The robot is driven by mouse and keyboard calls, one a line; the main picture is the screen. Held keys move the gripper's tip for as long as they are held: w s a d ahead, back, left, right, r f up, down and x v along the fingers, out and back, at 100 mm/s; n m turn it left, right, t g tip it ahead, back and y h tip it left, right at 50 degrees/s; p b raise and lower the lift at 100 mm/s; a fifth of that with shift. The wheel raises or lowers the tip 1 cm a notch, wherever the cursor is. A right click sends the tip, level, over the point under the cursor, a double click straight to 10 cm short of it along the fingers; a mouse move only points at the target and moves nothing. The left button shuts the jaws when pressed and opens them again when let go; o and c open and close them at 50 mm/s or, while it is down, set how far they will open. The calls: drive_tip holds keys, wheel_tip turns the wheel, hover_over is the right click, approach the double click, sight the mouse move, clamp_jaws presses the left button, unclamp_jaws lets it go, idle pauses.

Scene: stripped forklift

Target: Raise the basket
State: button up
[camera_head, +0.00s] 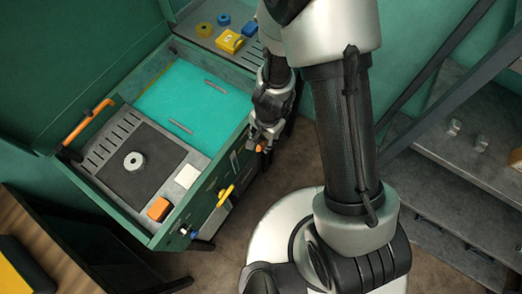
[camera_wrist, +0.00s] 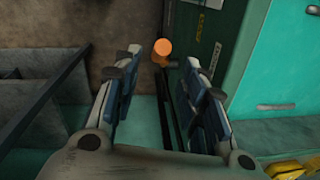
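No basket stands out clearly. A green open-topped machine (camera_head: 115,218) holds a flat teal panel (camera_head: 195,100) with two small grey handles; the panel also shows in the wrist view (camera_wrist: 285,60). An orange lever (camera_head: 88,122) lies along its left side. My gripper (camera_head: 263,142) is beside the machine's right side, pointing down. In the wrist view my gripper (camera_wrist: 163,68) has its fingers apart with nothing gripped. A round orange knob (camera_wrist: 162,47) appears in line with the gap between the fingertips, seemingly beyond them. Contact cannot be told.
The machine's front has a yellow handle (camera_head: 225,195). An orange block (camera_head: 159,209) sits on its front ledge. A tray (camera_head: 185,32) with yellow and blue parts is behind.

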sight(261, 148)
drive_tip(key=f+b, duration=0.2)
drive_tip(key=f, duration=0.1)
drive_tip(key=f+b, duration=0.2)
drive_tip(key=f, duration=0.1)
drive_tip(key=f+b, duration=0.2)
drive_tip(key=f, duration=0.1)
drive_tip(key=shift+w+a+b, duration=0.3)
drive_tip(key=shift+w+b, duration=0.05)
drive_tip(key=shift+b, duration=0.05)
drive_tip(key=shift+r, duration=0.1)
drive_tip(key=shift+c, duration=0.6)
clamp_jaws()
